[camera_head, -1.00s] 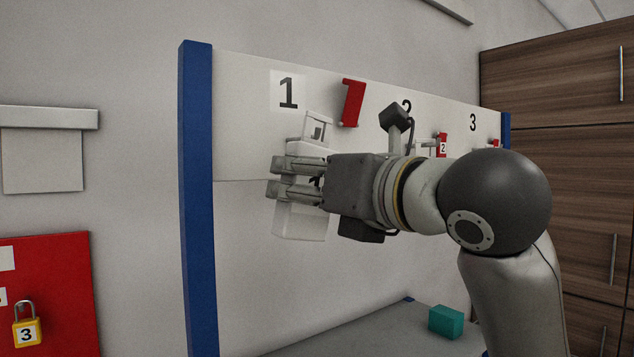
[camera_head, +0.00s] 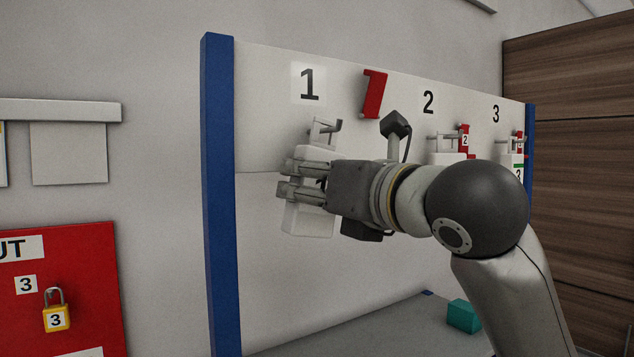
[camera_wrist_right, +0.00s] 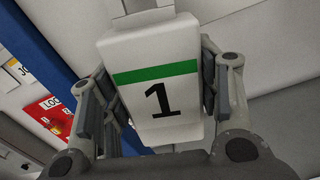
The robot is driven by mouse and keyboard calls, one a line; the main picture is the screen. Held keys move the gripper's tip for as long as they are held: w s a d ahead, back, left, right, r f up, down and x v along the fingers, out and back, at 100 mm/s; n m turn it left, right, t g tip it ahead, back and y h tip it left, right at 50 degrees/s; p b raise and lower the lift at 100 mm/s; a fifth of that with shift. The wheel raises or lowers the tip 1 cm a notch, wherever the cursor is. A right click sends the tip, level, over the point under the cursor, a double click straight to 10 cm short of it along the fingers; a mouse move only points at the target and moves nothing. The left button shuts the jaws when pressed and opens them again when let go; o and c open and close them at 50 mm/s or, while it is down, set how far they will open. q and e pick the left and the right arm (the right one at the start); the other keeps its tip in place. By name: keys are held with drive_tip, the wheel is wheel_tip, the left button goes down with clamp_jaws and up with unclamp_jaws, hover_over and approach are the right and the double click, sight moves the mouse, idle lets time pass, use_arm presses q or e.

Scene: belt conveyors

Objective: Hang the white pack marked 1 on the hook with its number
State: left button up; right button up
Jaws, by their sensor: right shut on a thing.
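My right gripper (camera_head: 304,180) is shut on the white pack marked 1 (camera_head: 308,221), in front of the white board under the number 1 label (camera_head: 309,84). In the right wrist view the pack (camera_wrist_right: 158,50) shows a green stripe and a black 1 between the two fingers (camera_wrist_right: 160,100). A metal hook (camera_head: 333,126) sticks out below the label, right by the pack's top. I cannot tell whether the pack's top loop is around the hook. My left gripper is not in view.
A red tag (camera_head: 374,94) sits right of the number 1. White packs hang under 2 (camera_head: 446,158) and 3 (camera_head: 511,163). A blue post (camera_head: 221,200) edges the board at left. A teal block (camera_head: 463,316) lies on the grey surface below. A yellow padlock (camera_head: 56,317) hangs on a red board.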

idle(0.3)
drive_tip(key=o, duration=1.1)
drive_tip(key=shift+o, duration=0.2)
